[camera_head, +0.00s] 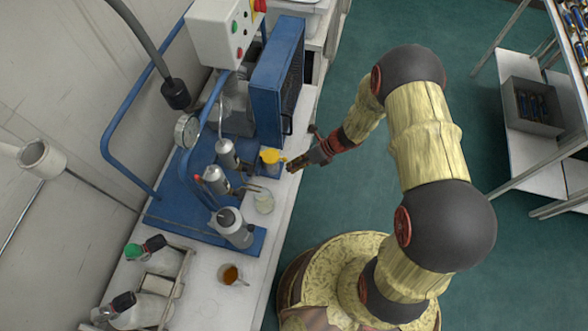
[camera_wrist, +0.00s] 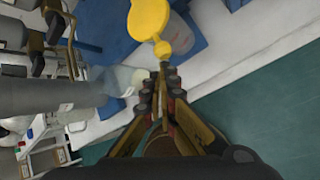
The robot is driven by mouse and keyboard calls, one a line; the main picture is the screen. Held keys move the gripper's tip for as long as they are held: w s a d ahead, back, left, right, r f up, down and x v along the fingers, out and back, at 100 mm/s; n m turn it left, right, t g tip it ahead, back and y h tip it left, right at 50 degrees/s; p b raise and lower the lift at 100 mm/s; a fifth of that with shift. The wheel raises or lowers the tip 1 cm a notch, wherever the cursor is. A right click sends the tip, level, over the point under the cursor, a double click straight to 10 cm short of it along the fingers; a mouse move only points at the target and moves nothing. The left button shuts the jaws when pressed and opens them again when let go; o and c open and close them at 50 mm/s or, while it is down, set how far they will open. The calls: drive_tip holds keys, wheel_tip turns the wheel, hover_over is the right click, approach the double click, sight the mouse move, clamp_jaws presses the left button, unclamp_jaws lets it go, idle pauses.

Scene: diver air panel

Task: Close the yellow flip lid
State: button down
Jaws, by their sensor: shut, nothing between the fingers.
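The yellow flip lid (camera_head: 270,156) shows beside the blue panel base, on the left side of my gripper. In the wrist view the lid (camera_wrist: 150,18) is a round yellow disc with a narrow tab ending in a small yellow knob. A clear container (camera_wrist: 183,35) shows beside and partly under the lid. I cannot tell how far the lid stands open. My gripper (camera_head: 291,167) is shut and empty, just right of the lid. In the wrist view its fingertips (camera_wrist: 163,78) are just below the knob; whether they touch it is unclear.
A clear glass beaker (camera_head: 263,201) stands near the bench edge, below the lid. Several grey cylinders (camera_head: 216,179) and a pressure gauge (camera_head: 187,130) are on the blue panel. A cup of brown liquid (camera_head: 231,274) stands nearer.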

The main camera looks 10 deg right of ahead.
drive_tip(key=shift+r, duration=0.1)
drive_tip(key=shift+r+h+p, duration=0.3)
drive_tip(key=shift+p, duration=0.7)
